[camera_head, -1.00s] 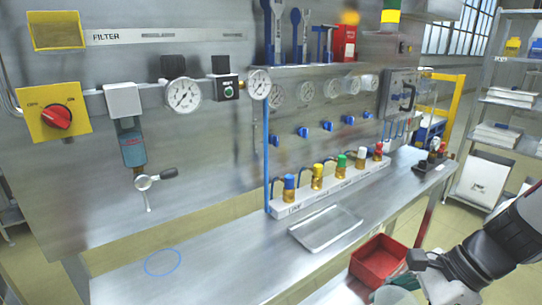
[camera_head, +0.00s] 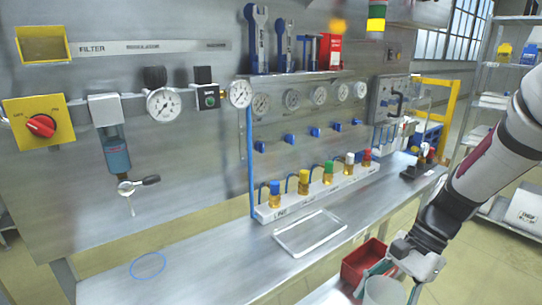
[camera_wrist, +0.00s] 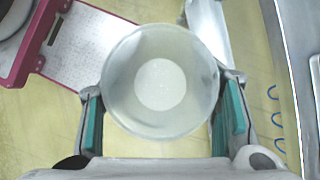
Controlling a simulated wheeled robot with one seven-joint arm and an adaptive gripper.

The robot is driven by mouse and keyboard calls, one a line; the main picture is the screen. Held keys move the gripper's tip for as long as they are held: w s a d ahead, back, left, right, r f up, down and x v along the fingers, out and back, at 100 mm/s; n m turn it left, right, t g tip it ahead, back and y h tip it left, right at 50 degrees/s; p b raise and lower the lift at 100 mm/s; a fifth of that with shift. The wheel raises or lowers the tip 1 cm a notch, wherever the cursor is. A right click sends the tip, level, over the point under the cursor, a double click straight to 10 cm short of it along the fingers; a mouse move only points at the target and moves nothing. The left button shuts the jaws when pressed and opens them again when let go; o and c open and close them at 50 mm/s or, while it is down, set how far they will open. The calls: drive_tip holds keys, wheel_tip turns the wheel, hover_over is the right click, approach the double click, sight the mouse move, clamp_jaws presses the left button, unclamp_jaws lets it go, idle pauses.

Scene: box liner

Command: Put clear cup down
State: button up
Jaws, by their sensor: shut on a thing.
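The clear cup (camera_wrist: 160,82) is held between the two green-padded fingers of my gripper (camera_wrist: 162,118) in the wrist view, seen from above with its open rim facing the camera. In the head view my gripper (camera_head: 392,278) is at the lower right, in front of the bench edge, and the pale cup (camera_head: 384,291) shows partly at the bottom edge of the picture. A blue ring (camera_head: 148,265) is marked on the bare left part of the steel bench (camera_head: 205,262). The cup is off the bench, to the right of the ring.
A clear tray (camera_head: 310,233) lies on the bench before a white rack (camera_head: 318,193) of several bottles with coloured caps. A red bin (camera_head: 362,260) stands just behind my gripper. The bench around the blue ring is clear.

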drive_tip(key=w+a+f+n+g+h+p, duration=0.2)
drive_tip(key=w+f+n+h, duration=0.4)
drive_tip(key=w+n, duration=0.4)
drive_tip(key=f+n+g, duration=0.1)
drive_tip(key=n, duration=0.2)
drive_tip(key=shift+w+g, duration=0.3)
drive_tip(key=shift+g, duration=0.1)
